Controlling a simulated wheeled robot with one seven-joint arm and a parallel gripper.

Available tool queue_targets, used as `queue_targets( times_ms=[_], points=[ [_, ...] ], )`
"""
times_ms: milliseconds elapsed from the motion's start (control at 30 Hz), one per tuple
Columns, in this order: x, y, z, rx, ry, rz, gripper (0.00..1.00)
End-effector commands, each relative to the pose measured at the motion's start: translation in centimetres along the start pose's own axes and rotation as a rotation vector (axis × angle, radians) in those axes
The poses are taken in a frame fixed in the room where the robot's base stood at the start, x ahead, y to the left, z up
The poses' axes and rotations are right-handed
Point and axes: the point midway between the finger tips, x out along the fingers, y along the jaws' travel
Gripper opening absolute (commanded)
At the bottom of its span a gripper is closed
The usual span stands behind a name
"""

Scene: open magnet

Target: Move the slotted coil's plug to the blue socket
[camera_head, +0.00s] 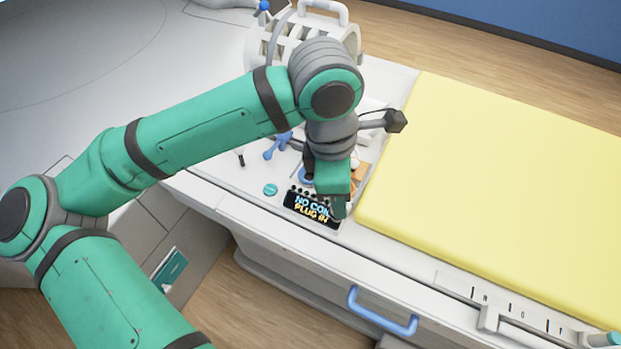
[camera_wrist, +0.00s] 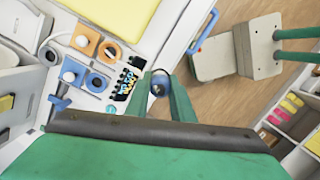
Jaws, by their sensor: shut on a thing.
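The slotted coil (camera_head: 312,32) is a white, cage-like shell with a handle on top, standing at the back of the bed in the head view. My gripper (camera_head: 340,207) points down beside the display, and its fingertips are partly hidden. In the wrist view my gripper (camera_wrist: 160,82) is shut on a small round dark plug (camera_wrist: 158,90) with a blue edge. Whether a cable joins it to the coil is hidden. The blue socket (camera_wrist: 97,83) shows a dark round opening, to the left of my gripper and apart from it. It is partly visible in the head view (camera_head: 305,176).
Orange sockets (camera_wrist: 110,52) sit beside the blue ones; white round pieces sit on one orange and one blue plate. A display (camera_head: 311,207) reads "NO COIL PLUG IN". A yellow mattress (camera_head: 490,170) lies to the right. A blue handle (camera_head: 381,312) juts from the front.

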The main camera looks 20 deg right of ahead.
Motion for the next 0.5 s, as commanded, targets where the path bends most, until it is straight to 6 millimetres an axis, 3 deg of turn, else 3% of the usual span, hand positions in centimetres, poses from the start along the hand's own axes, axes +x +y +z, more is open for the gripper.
queue_targets(
  times_ms=[500],
  points=[
    [-0.43, 0.38, -0.07, -0.002, 0.000, 0.000, 0.00]
  ],
)
